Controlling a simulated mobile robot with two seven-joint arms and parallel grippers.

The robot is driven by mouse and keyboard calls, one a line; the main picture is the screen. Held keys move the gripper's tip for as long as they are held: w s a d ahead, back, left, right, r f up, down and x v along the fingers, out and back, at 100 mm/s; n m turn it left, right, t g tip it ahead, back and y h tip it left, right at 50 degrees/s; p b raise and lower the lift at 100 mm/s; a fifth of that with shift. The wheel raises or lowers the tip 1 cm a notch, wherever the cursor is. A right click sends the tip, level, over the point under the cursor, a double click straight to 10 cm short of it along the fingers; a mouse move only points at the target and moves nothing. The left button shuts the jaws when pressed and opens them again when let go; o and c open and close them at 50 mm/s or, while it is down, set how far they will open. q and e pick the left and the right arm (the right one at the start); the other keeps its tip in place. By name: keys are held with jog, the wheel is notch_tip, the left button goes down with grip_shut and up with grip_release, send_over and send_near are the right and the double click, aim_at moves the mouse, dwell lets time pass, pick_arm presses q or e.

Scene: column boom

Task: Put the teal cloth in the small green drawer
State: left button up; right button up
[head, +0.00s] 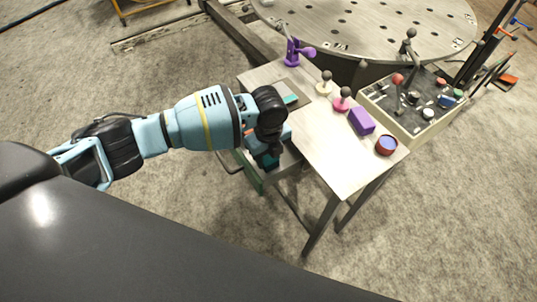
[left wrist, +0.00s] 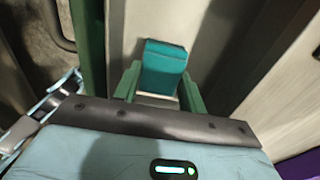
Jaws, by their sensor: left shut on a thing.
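My left gripper (head: 266,160) points down beside the table's near left end, over the open small green drawer (head: 248,172). In the left wrist view, the teal cloth (left wrist: 163,66), a small folded block, sits between the two green fingers of my left gripper (left wrist: 160,88), which is shut on it. The drawer's green front (left wrist: 88,42) runs along the left of that view, with pale grey surfaces beside it. I cannot tell whether the cloth touches the drawer floor. In the head view my wrist hides most of the cloth and part of the drawer. My right gripper is not in view.
The table (head: 318,135) carries a purple clamp (head: 293,52), a flat teal piece (head: 290,99), a cream knob (head: 324,86), a pink knob (head: 342,100), a purple block (head: 361,121) and a red-blue round pot (head: 386,145). A control box (head: 415,105) stands behind it.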

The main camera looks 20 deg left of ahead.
aim_at(268, 157)
pick_arm(q)
jog(key=shift+f, duration=0.1)
jog(key=o, duration=1)
notch_tip(268, 157, up, 12)
jog(key=shift+r+p, duration=0.15)
jog(key=shift+p, duration=0.6)
